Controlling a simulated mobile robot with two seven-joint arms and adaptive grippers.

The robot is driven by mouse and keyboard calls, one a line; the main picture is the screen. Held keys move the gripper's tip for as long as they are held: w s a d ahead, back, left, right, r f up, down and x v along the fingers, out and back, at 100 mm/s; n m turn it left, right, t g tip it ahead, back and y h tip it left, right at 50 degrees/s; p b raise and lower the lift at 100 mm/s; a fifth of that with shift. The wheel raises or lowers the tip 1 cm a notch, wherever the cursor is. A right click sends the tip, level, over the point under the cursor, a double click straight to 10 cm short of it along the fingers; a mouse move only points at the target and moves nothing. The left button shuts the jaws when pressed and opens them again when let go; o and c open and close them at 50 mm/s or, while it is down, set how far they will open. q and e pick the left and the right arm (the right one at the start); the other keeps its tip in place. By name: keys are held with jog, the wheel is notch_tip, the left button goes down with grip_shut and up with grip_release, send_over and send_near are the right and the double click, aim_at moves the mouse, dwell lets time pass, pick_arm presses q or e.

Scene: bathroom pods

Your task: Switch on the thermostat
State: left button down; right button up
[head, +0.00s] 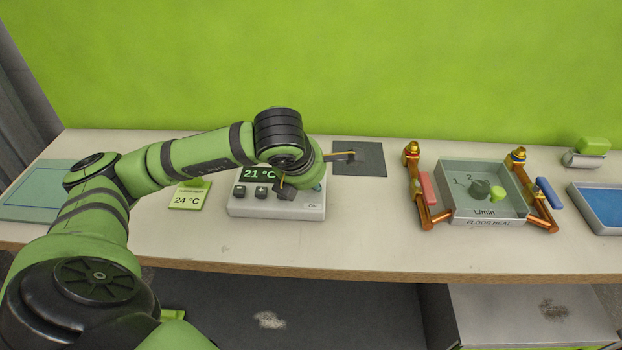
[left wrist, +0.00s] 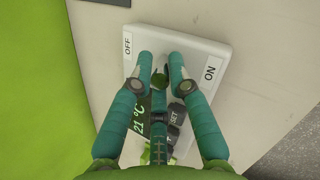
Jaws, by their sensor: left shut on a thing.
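The thermostat (head: 270,208) is a pale box on the counter with a display reading 21 °C (head: 259,173) and several dark buttons (head: 261,192). In the left wrist view the thermostat (left wrist: 190,45) carries an OFF label (left wrist: 128,45) and an ON label (left wrist: 210,72) at opposite sides. My left gripper (left wrist: 161,65) is over this end of the box, with its teal fingers shut on a small dark green switch (left wrist: 160,80) between the two labels. The fingers hide much of the switch, so its exact setting cannot be told. My right gripper is not in view.
A green card reading 24 °C (head: 188,199) stands left of the thermostat. A dark square plate (head: 359,157) lies behind it to the right. A floor heat unit (head: 486,220) with copper pipes stands further right, then a blue tray (head: 600,207). The counter edge (head: 350,272) is in front.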

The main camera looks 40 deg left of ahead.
pick_arm(q)
jog(key=shift+w+d+r, duration=0.15)
jog(key=shift+d, duration=0.05)
jog(key=c, duration=1.2)
grip_release()
jog(key=shift+c, duration=0.2)
jog(key=shift+d, duration=0.15)
jog(key=shift+s+r, duration=0.2)
jog(key=shift+r, duration=0.05)
jog(key=v, duration=1.1)
jog(key=shift+s, duration=0.2)
